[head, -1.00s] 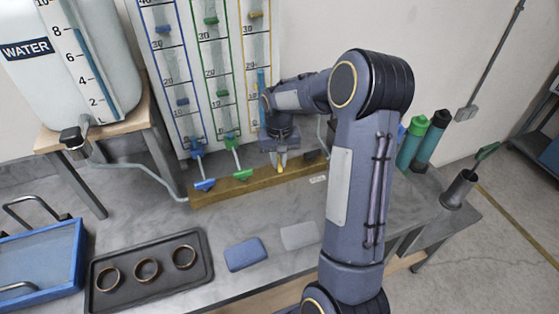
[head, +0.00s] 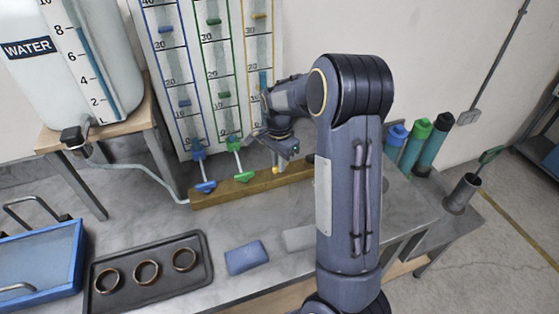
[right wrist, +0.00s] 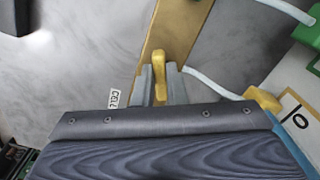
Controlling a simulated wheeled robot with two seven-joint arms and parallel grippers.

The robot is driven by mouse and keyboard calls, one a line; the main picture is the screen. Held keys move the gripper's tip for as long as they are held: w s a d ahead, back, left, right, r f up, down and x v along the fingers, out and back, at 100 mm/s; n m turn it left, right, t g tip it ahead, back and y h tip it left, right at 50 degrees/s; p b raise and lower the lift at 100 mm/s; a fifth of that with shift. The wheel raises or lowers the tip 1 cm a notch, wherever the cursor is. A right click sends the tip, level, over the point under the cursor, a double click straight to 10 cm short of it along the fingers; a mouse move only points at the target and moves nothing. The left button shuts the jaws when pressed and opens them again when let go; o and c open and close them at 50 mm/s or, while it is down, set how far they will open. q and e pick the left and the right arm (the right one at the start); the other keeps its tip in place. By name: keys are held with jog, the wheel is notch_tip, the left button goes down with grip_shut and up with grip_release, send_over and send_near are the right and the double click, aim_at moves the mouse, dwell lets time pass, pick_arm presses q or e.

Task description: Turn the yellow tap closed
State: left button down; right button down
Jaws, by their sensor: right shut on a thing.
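The yellow tap (head: 275,170) is on the wooden bar (head: 226,190), at the right of the blue tap (head: 205,186) and the green tap (head: 243,176). My right gripper (right wrist: 161,84) is shut on the yellow tap's handle (right wrist: 158,62), which shows between its two fingers in the right wrist view. In the head view, my right gripper (head: 278,164) comes down over the tap from above and hides much of it. My left gripper is not in view.
The gauge board (head: 180,70) stands behind the bar. A tray with rings (head: 205,245), a blue sponge (head: 246,257) and a blue-rimmed tray (head: 78,262) lie in front. Several bottles (head: 412,146) and a dark cup (head: 460,192) stand at the right.

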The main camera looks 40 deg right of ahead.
jog(key=m+p, duration=0.1)
jog(key=m, duration=0.3)
jog(key=shift+w+m, duration=0.15)
jog(key=shift+m, duration=0.25)
dwell(0.4)
jog(key=c, duration=1.5)
grip_release()
jog(key=shift+o, duration=0.2)
notch_tip(320, 180, up, 8)
jog(key=shift+f+b, duration=0.1)
jog(key=shift+b, duration=0.2)
